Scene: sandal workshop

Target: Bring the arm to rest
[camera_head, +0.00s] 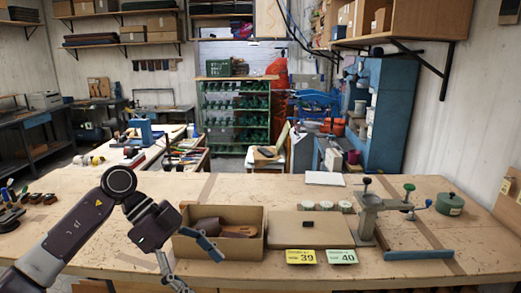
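My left arm comes in from the left, and its gripper (205,272) hangs at the front edge of the workbench (110,254). Its two fingers are spread apart, with nothing seen between them. One bluish finger overlaps the front left of an open cardboard box (250,247); I cannot tell whether it touches. Brown sandal-like pieces (238,231) lie in the box. The lowest fingertip is near the bottom edge of the picture. My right gripper is not in view.
Right of the box are a closed cardboard box (290,231), a yellow "39" card (301,257), a green "40" card (342,257), small jars (326,205) and a metal press (368,214). A green pot (450,203) stands far right.

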